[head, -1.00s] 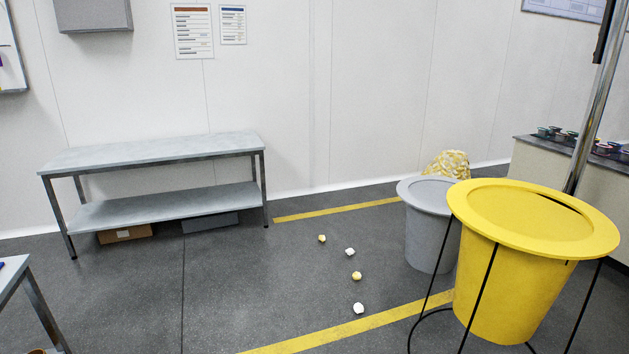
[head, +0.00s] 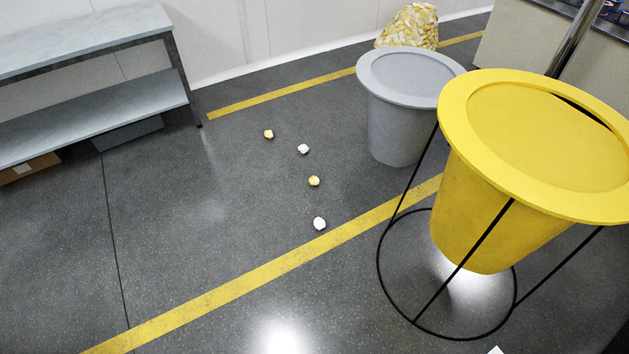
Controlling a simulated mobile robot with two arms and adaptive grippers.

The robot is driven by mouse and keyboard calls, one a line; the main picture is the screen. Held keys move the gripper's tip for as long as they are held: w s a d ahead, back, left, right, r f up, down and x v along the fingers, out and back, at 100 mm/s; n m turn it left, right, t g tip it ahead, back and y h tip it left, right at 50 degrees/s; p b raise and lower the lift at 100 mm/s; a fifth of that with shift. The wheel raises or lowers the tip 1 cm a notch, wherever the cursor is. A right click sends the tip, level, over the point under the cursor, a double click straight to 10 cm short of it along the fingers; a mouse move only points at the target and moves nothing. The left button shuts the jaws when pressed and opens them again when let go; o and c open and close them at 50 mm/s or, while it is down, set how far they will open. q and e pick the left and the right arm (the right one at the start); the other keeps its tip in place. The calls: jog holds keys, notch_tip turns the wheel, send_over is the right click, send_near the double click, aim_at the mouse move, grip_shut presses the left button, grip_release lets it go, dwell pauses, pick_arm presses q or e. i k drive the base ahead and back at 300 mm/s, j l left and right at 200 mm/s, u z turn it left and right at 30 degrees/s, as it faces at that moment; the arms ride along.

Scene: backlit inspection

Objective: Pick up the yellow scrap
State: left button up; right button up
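Two small yellowish crumpled scraps lie on the dark grey floor in the head view. One yellow scrap (head: 268,133) is the farther one, near the far yellow floor line. The other yellow scrap (head: 314,181) lies nearer, between two white scraps. One white scrap (head: 303,149) is behind it and another white scrap (head: 319,223) is in front, beside the near yellow line. Neither of my grippers is in view.
A yellow bin (head: 545,205) in a black wire stand is at the right. A grey bin (head: 398,135) stands behind it, with a patterned yellow-white sack (head: 408,27) beyond. A grey shelf bench (head: 85,40) is at the left. The floor at front left is clear.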

aim_at(313, 180)
jog(key=z, duration=0.35)
jog(key=i+j+z, duration=0.25)
jog(key=z, duration=0.25)
jog(key=i+j+z, duration=0.15)
jog(key=j+z, duration=0.35)
jog(key=i+l, duration=0.05)
